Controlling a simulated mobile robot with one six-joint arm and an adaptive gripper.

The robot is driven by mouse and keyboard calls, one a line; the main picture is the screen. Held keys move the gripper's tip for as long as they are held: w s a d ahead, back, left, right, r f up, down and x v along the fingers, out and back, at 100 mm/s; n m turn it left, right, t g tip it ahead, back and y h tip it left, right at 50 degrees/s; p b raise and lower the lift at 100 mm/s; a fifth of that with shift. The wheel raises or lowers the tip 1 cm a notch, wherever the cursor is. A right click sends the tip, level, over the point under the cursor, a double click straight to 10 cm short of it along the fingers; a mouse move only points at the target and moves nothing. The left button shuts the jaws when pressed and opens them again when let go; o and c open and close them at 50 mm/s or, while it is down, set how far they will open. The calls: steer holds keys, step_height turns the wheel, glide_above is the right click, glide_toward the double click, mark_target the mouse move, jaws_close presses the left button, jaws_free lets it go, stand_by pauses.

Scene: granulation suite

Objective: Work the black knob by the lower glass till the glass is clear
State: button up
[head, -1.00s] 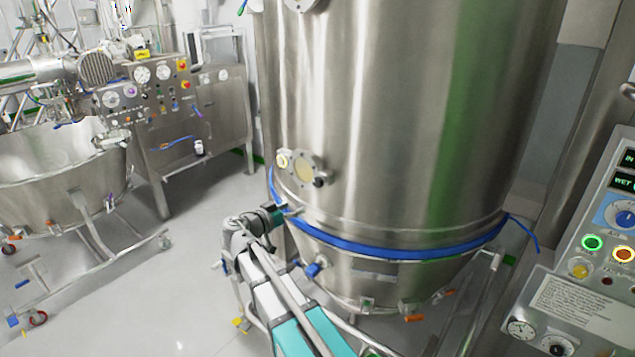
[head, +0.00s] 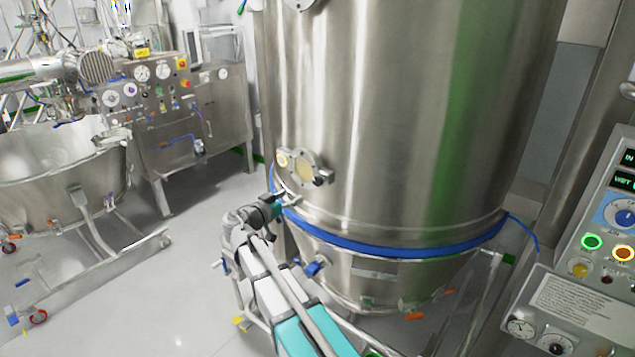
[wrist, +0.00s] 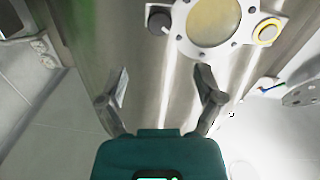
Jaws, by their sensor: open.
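The lower glass (head: 303,168) is a round port in a bolted metal flange on the tall steel vessel, and it looks dull yellow. It also shows at the top of the wrist view (wrist: 214,20). The black knob (head: 320,180) sits at the flange's lower right in the head view; in the wrist view the knob (wrist: 158,20) is left of the glass. My gripper (wrist: 163,86) is open and empty, its two fingers spread below the knob in that view and apart from it. In the head view my gripper (head: 290,203) is just below the flange.
A yellow-ringed fitting (head: 282,160) sits on the flange's other side. A blue band (head: 390,250) circles the vessel below the port. Another port (head: 300,4) is cut off at the top. A control panel (head: 610,215) stands at right; open floor lies left.

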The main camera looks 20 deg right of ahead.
mark_target(316, 182)
steer(key=x, duration=1.2)
steer(key=shift+s, duration=0.1)
steer(key=c, duration=1.2)
